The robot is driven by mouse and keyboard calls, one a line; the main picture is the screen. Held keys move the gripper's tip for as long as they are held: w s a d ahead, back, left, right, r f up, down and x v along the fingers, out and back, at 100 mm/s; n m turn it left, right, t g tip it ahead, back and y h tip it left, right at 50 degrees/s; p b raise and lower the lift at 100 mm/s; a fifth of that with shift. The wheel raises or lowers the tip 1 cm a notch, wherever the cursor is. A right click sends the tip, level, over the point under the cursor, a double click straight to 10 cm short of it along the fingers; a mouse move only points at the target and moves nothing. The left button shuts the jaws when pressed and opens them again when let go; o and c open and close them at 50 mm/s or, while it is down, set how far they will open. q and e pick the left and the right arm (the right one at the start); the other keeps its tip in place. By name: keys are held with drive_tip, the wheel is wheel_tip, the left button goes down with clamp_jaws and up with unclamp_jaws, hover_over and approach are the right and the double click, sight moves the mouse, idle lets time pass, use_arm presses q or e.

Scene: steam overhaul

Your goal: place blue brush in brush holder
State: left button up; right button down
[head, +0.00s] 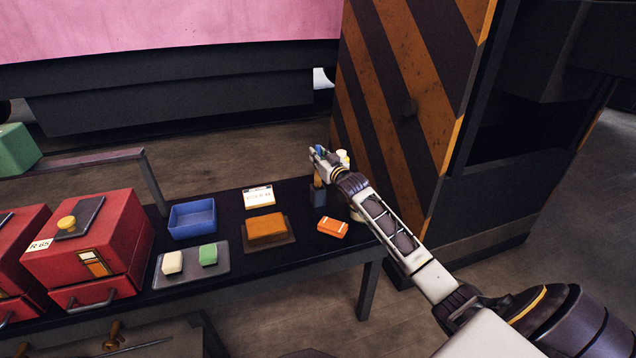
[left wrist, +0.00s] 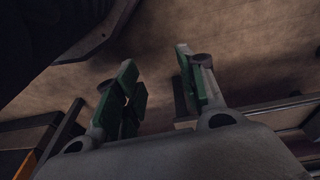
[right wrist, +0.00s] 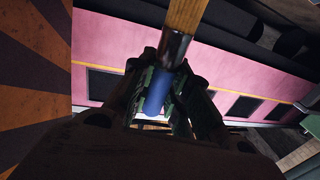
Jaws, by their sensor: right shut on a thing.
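My right gripper (head: 318,160) is at the far right end of the black table, above the small dark brush holder (head: 318,197). It is shut on the blue brush. In the right wrist view the brush's blue part (right wrist: 157,92) is between the fingers, followed by a dark shiny band and a tan part. In the head view a tan part shows between gripper and holder; I cannot tell whether its end is inside the holder. My left gripper (left wrist: 155,95) is open and empty in the left wrist view, over brown floor. It is not seen in the head view.
On the table (head: 356,258) are an orange box (head: 332,228), a brown block (head: 267,228) on a dark tray, a blue bin (head: 192,219), a small sign (head: 258,197) and red boxes (head: 95,245). A striped pillar (head: 400,110) stands close behind the gripper.

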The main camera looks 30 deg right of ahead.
sight(317, 179)
wheel_tip(317, 179, down, 4)
drive_tip(key=shift+r+b, duration=0.2)
drive_tip(key=shift+b, duration=0.2)
drive_tip(key=shift+f, duration=0.7)
wheel_tip(317, 179, down, 3)
drive_tip(key=shift+r+b, duration=0.2)
drive_tip(key=shift+b, duration=0.3)
drive_tip(key=shift+f, duration=0.1)
use_arm(q)
drive_tip(key=r, duration=0.2)
drive_tip(key=w+r, duration=0.1)
drive_tip(key=shift+d, duration=0.35)
drive_tip(key=shift+s, duration=0.15)
use_arm(e)
drive_tip(key=shift+f, duration=0.1)
